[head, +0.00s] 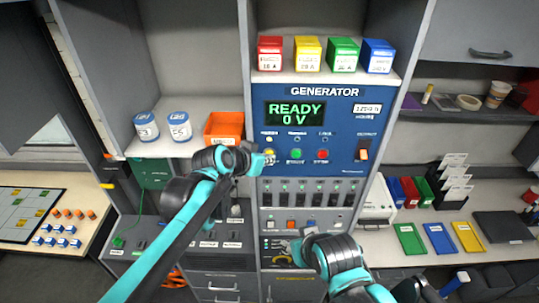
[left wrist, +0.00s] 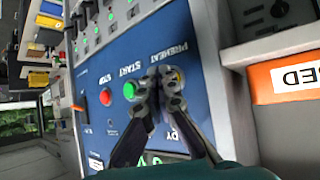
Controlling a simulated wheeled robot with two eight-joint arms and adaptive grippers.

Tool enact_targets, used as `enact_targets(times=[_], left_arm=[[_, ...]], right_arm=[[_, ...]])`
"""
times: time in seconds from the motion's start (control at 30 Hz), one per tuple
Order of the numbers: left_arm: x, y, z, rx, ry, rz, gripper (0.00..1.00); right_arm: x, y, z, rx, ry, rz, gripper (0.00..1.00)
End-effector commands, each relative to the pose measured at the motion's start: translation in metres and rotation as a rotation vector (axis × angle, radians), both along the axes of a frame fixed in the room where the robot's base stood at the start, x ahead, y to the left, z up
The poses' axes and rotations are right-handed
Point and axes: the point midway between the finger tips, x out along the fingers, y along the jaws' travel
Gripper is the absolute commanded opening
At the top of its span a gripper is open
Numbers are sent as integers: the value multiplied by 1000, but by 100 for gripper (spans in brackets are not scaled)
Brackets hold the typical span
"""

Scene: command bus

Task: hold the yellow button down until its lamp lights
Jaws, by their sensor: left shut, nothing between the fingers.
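The blue generator panel (head: 345,112) stands in front of me, its screen (head: 295,112) reading READY 0 V. The yellow button (head: 269,152) is the leftmost of three buttons. In the left wrist view the yellow button (left wrist: 176,76) is partly hidden behind the fingertips, by the PREHEAT label. My left gripper (head: 263,160) is shut and empty, its tips at the button; I cannot tell whether they press it. The small lamp (head: 269,139) above the button looks pale, not clearly lit. My right gripper (head: 291,247) is low before the lower panel; its fingers are unclear.
A green button (head: 295,154) and a red button (head: 322,155) sit just right of the yellow one. An orange-handled switch (head: 362,151) is at the panel's right. An orange bin (head: 224,127) stands on the shelf to the left. Coloured boxes line the shelf above.

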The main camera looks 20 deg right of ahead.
Motion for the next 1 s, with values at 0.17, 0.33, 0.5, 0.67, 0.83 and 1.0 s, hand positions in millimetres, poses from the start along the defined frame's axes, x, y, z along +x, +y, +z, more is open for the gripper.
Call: enact_targets(times=[0.17,0.33,0.5,0.67,0.83,1.0], left_arm=[[-6,2,0,0,0,0,0],[-14,4,0,1,-1,-1,0],[-16,4,0,0,0,0,0],[-16,5,0,0,0,0,0],[-28,8,1,0,0,-1,0],[-44,13,1,-1,1,0,0]], right_arm=[[0,0,0,0,0,0,40],[0,0,1,0,0,0,40],[0,0,1,0,0,0,40],[0,0,1,0,0,0,40],[0,0,3,0,0,0,40],[0,0,6,0,0,0,40]])
